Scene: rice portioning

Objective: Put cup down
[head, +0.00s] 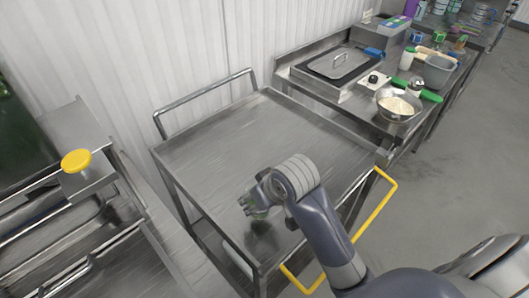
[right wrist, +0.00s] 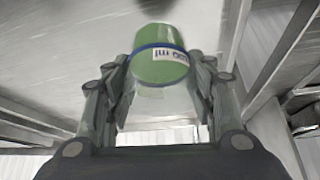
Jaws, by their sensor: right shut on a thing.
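My right gripper (head: 254,204) is over the near part of a steel cart top (head: 225,140). It is shut on a green cup (right wrist: 160,68) with a blue band and a white label with print. In the right wrist view the cup is between the two fingers of the gripper (right wrist: 160,80). In the head view the cup is mostly hidden by the gripper and only a little green shows. A dark reflection lies below it on the steel; I cannot tell whether the cup touches the surface. My left gripper is not in view.
The cart top is otherwise bare, with a rail (head: 205,92) at the back left and a yellow handle (head: 375,205) at the right. A counter at the right holds a bowl of rice (head: 398,104), a lidded pan (head: 340,62) and a grey bin (head: 437,70).

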